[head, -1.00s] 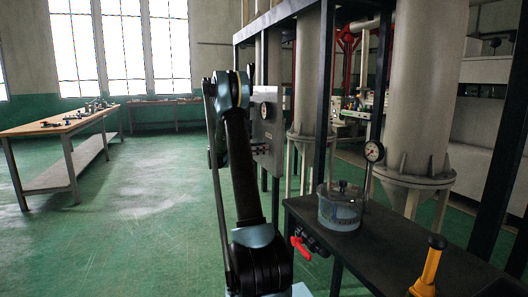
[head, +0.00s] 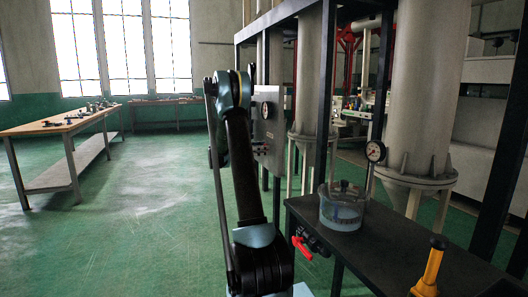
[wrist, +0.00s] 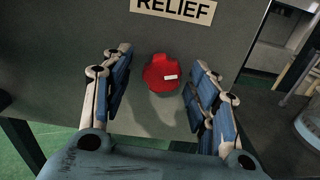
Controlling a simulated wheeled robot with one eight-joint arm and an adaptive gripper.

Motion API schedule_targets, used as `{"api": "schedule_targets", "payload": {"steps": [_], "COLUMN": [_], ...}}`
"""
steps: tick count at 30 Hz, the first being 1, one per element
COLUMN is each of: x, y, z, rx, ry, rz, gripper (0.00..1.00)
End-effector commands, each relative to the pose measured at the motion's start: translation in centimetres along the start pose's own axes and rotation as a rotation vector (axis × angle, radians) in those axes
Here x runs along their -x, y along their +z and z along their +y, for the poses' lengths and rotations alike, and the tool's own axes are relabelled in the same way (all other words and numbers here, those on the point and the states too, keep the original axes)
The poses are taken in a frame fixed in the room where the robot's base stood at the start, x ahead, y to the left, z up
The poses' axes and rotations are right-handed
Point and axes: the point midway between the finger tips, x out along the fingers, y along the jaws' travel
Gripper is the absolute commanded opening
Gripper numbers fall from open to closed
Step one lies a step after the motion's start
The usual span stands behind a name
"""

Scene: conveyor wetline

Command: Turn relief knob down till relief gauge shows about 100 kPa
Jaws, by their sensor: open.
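The red relief knob (wrist: 160,74) sits on a grey panel in the wrist view, under the label "RELIEF" (wrist: 174,8). A pale mark shows on the knob's right side. My gripper (wrist: 154,88) is open, with one blue-padded finger on each side of the knob and a gap to both. In the head view a round gauge (head: 266,110) is on the grey panel (head: 272,140) beyond my arm; its reading is too small to tell. The gripper itself is mostly hidden behind my arm in the head view.
A dark bench (head: 378,240) at right holds a clear lidded vessel (head: 341,208) and a yellow-handled lever (head: 430,268). A second gauge (head: 375,151) stands behind the vessel. A red-handled valve (head: 302,247) juts from the bench's front. The green floor at left is open.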

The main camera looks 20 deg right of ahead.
Motion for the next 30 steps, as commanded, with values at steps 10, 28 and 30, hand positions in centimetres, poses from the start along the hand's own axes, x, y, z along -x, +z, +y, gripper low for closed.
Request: {"api": "schedule_targets", "payload": {"steps": [10,28,30], "x": [4.8,11.9,12.0], "y": [-0.1,-0.2,-0.2], "z": [0.1,0.2,0.2], "rx": [0.0,0.001,0.001], "ry": [0.004,0.002,0.002], "rz": [0.0,0.001,0.001], "gripper": [0.54,0.54,0.54]}}
